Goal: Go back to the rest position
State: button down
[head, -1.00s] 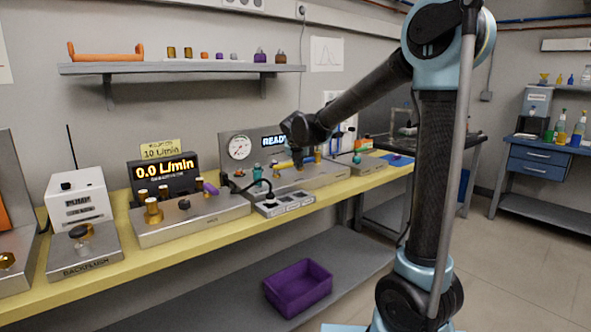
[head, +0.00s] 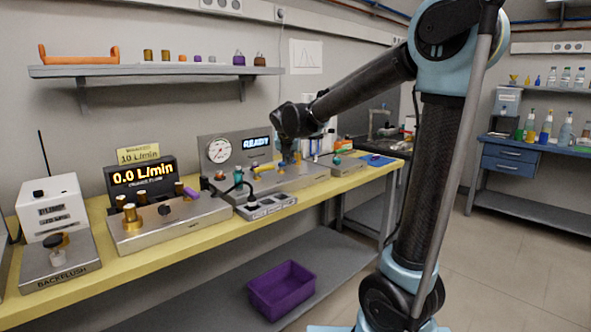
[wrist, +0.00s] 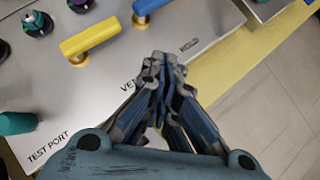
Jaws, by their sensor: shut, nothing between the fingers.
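My gripper (wrist: 162,75) is shut and empty in the wrist view, its fingertips together over the front edge of a metal panel (wrist: 205,35) marked TEST PORT and HOLD. A yellow lever handle (wrist: 90,38) lies ahead and left of the fingertips, apart from them. In the head view my gripper (head: 288,157) hangs fingers down above the panel with the READY display (head: 257,142). Its fingertips are too small there to make out.
The yellow bench (head: 215,240) carries a flow unit (head: 142,182) reading 0.0 L/min, a round gauge (head: 219,150) and a backflush unit (head: 60,262). A purple bin (head: 282,290) sits on the lower shelf. A wall shelf (head: 150,70) hangs above. Floor is free at right.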

jog(key=s+d+f+m+g+h, duration=0.1)
jog(key=s+d+f+m+g, duration=0.15)
jog(key=s+d+m, duration=0.75)
jog(key=s+d+f+m+g+h, duration=0.1)
jog(key=s+d+f+m, duration=0.3)
jog(key=s+d+m, duration=0.6)
jog(key=s+d+f+m+g, duration=0.1)
jog(key=s+d+f+m, duration=0.3)
jog(key=s, duration=0.5)
jog(key=s+d+f+m+g+y, duration=0.1)
jog(key=s+d+f+m, duration=0.3)
jog(key=s+f+m, duration=0.5)
jog(key=m+g, duration=0.1)
jog(key=m, duration=0.1)
jog(key=shift+d+f+m+y, duration=0.2)
jog(key=shift+m+y, duration=0.1)
